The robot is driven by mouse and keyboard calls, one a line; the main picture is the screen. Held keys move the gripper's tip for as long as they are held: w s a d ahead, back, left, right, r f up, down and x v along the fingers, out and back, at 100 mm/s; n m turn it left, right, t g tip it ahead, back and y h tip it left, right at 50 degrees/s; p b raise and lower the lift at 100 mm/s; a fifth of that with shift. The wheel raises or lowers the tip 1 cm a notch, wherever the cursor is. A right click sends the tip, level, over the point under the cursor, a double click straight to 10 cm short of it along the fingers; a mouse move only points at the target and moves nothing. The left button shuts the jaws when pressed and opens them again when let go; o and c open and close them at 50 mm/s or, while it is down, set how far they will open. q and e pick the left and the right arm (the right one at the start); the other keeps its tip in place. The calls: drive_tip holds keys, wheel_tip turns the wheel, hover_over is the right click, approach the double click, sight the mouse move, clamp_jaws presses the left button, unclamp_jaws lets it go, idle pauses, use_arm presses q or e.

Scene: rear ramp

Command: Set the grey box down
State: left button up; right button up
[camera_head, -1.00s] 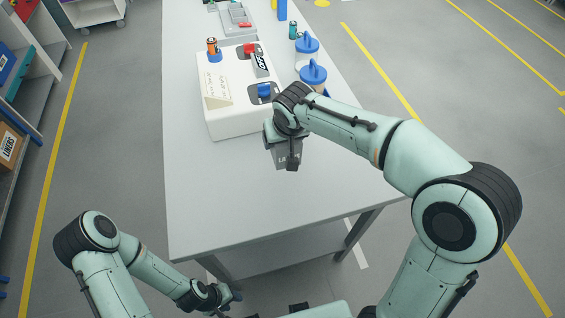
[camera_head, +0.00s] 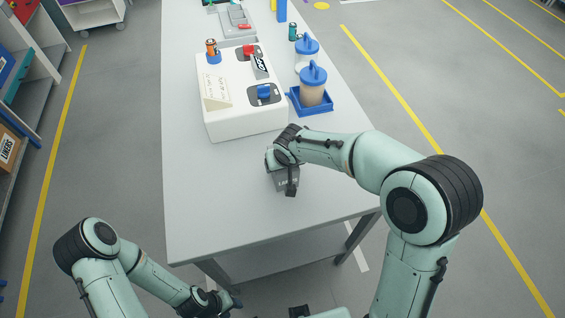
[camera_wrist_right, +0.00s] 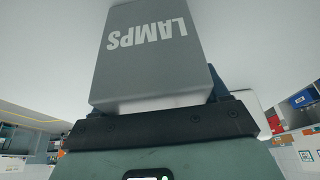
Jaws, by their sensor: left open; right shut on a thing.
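A grey box (camera_wrist_right: 150,65) marked LAMPS fills the top middle of the right wrist view. In the head view the grey box (camera_head: 284,184) shows in part under my right gripper (camera_head: 288,172), which is shut on it over the near part of the white table (camera_head: 225,205). I cannot tell whether the box touches the table top. My left gripper (camera_head: 230,303) is open and empty, low in front of the table's near edge.
A white machine (camera_head: 240,115) with an orange-topped part, a red knob and a blue knob stands behind the box. A blue tray (camera_head: 318,108) with a blue-lidded jar (camera_head: 312,90) is to its right. The near left table top is clear. Shelves (camera_head: 20,75) stand at the far left.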

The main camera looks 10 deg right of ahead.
drive_tip(key=shift+f, duration=0.1)
drive_tip(key=o, duration=0.9)
drive_tip(key=shift+f, duration=0.1)
drive_tip(key=shift+c, duration=0.2)
drive_tip(key=o, duration=0.4)
